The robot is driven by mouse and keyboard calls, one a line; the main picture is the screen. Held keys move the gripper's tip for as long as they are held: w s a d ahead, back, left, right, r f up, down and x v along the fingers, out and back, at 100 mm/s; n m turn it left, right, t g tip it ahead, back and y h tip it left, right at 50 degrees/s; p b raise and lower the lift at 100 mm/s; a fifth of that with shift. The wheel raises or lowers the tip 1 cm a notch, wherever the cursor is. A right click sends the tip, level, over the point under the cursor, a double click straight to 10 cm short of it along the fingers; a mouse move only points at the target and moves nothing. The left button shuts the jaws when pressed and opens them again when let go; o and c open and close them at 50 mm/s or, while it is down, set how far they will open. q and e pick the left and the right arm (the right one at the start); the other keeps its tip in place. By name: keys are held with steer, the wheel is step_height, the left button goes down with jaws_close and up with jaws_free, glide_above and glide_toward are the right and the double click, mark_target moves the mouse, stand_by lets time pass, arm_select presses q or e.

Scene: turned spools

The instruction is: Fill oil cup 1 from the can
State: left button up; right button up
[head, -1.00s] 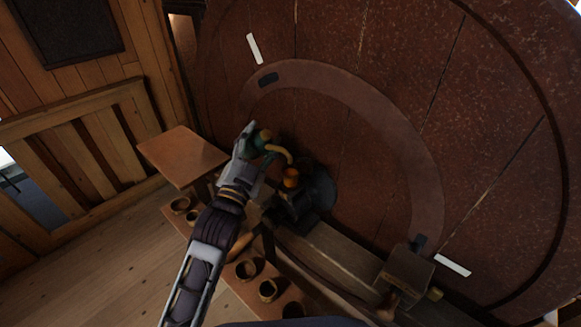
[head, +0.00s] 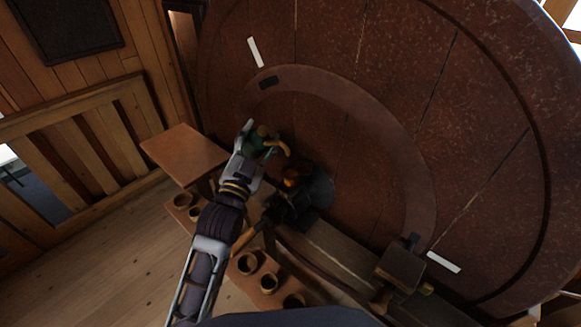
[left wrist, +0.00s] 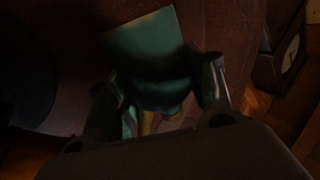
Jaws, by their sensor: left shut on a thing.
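My left gripper (head: 251,151) is shut on the green oil can (head: 259,142), which has a curved brass spout (head: 281,147). The spout tip is above and apart from a small orange-brass oil cup (head: 291,177) on the dark bearing (head: 316,188) at the large wheel's centre. I cannot read a number on the cup, nor tell whether it holds oil. In the left wrist view, the can (left wrist: 150,45) fills the space between the two fingers (left wrist: 160,100); that view is dark and the cup cannot be made out. My right gripper is not in view.
The large reddish-brown wheel (head: 385,90) stands close behind the can. A small wooden table (head: 185,153) is at left. Several round pots (head: 247,263) stand on a low shelf below my left arm. A beam (head: 330,240) with a wooden block (head: 400,268) runs to the lower right.

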arm_select(q)
steer(key=shift+w+a+r+n+p, duration=0.1)
steer(key=shift+r+n+p, duration=0.15)
steer(key=shift+n+p, duration=0.25)
steer(key=shift+w+r+n+y+p, duration=0.15)
steer(key=shift+n+y+p, duration=0.15)
steer(key=shift+y+p, duration=0.3)
steer(key=shift+a+g+p, duration=0.15)
steer(key=shift+g+p, duration=0.15)
steer(key=shift+p, duration=0.25)
steer(key=shift+w+a+r+n+p, duration=0.1)
steer(key=shift+r+n+p, duration=0.15)
steer(key=shift+n+p, duration=0.55)
steer(key=shift+r+n+p, duration=0.1)
steer(key=shift+n+p, duration=0.2)
steer(key=shift+p, duration=0.45)
steer(key=shift+w+a+r+n+g+y, duration=0.3)
steer(key=shift+n+g+y, duration=0.2)
steer(key=shift+n, duration=0.2)
steer(key=shift+w+r+n, duration=0.1)
steer(key=shift+r+n, duration=0.05)
steer(key=shift+n, duration=0.35)
steer(key=shift+a, duration=0.1)
